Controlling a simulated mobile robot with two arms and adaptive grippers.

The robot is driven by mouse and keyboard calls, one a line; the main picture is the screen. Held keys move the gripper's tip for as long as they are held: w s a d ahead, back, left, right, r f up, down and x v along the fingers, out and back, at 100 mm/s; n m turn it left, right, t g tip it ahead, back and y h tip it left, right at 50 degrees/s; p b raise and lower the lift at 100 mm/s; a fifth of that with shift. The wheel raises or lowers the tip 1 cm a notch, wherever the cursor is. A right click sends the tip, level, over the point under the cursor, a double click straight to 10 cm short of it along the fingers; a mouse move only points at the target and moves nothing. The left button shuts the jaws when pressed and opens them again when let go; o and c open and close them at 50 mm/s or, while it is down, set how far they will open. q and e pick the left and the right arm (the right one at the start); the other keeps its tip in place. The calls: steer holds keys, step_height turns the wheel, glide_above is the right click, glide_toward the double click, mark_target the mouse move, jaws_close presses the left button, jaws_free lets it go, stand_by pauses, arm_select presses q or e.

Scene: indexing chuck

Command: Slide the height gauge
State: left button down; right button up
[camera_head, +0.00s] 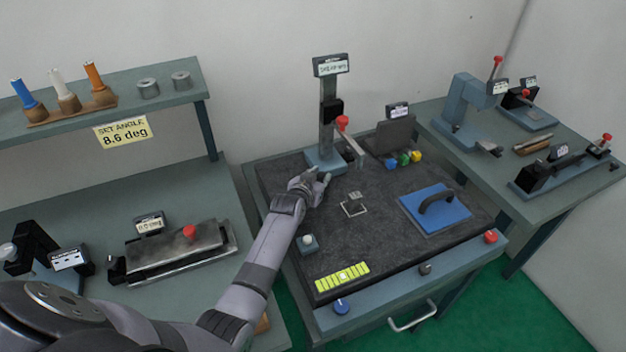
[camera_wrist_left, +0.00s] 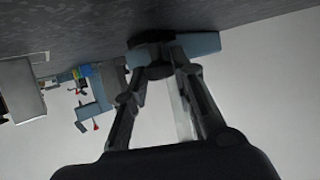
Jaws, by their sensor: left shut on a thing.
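The height gauge (camera_head: 328,100) stands upright at the back of the dark surface plate (camera_head: 375,240). It has a blue-grey base (camera_head: 318,158), a column with a labelled head, a black slider and a red knob (camera_head: 342,122) on its arm. My left gripper (camera_head: 322,180) is low at the front of that base and is shut on it. In the left wrist view both fingers (camera_wrist_left: 163,62) meet at the blue-grey base (camera_wrist_left: 203,44) and a dark part beside it. The fingers partly hide the grip. My right gripper is not in view.
On the plate are a small block in a marked square (camera_head: 354,205), a blue pad with a dark handle (camera_head: 436,208), a light-topped button block (camera_head: 308,243) and a yellow-green strip (camera_head: 342,277). A dark angled block (camera_head: 394,136) stands right of the gauge.

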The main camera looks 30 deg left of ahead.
arm_select(q)
steer(key=shift+d+r, duration=0.15)
steer(key=c, duration=1.4)
jaws_free()
steer(key=shift+w+d, duration=0.15)
steer(key=shift+w, duration=0.05)
steer(key=shift+o, duration=0.2)
steer(key=shift+s, duration=0.25)
steer(key=v, duration=1.1)
steer(key=shift+s, duration=0.35)
